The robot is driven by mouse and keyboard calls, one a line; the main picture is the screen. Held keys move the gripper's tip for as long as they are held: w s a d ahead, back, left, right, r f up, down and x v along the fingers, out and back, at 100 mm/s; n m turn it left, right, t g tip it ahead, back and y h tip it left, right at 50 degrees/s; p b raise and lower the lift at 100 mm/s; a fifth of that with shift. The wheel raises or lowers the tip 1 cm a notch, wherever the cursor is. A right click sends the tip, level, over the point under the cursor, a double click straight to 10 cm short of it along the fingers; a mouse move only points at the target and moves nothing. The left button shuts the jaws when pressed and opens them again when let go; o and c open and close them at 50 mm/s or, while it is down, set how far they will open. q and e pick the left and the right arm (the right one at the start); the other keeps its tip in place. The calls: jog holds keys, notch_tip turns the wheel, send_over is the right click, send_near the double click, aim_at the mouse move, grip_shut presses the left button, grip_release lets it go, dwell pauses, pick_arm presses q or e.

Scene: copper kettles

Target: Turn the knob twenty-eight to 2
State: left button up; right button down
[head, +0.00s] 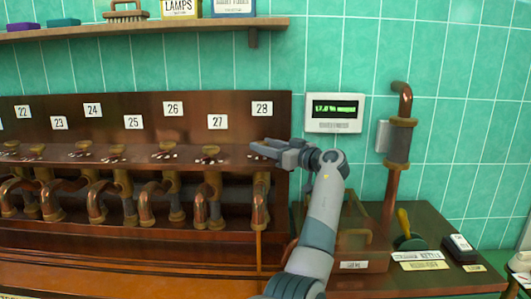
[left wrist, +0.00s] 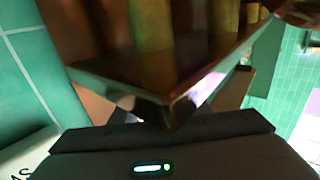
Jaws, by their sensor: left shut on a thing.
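Knob twenty-eight is on the dark wooden ledge below the label 28 (head: 262,108), at the right end of the row. My left gripper (head: 258,149) covers it in the head view, so its pointer and dial marks are hidden. The gripper comes from the right and is shut on the knob. In the left wrist view, a brown edge of the bench (left wrist: 130,82) fills the space before the gripper's dark body, and the grip itself is not clear. A copper spout (head: 260,205) hangs below the knob. My right gripper is not in view.
Several other knobs stand left of it, such as knob 27 (head: 211,150). A green-lit display (head: 334,112) hangs on the tiled wall, its text hard to read. A copper pipe (head: 397,135) rises at right. A wooden box (head: 345,250) sits beside my forearm.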

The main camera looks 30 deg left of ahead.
pick_arm(q)
jog(key=shift+r, duration=0.1)
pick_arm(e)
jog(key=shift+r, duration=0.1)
pick_arm(q)
jog(key=o, duration=1.1)
jog(key=shift+c, duration=0.2)
jog(key=shift+d, duration=0.1)
jog(key=shift+d, duration=0.2)
jog(key=shift+d+f, duration=0.2)
jog(key=shift+d, duration=0.15)
jog(key=s+d+b, duration=0.3)
jog(key=d, duration=1.2)
jog(key=shift+d, duration=0.4)
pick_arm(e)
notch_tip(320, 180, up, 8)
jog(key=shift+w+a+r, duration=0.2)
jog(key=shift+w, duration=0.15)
pick_arm(q)
jog(key=shift+w+r, duration=0.1)
jog(key=shift+r, duration=0.15)
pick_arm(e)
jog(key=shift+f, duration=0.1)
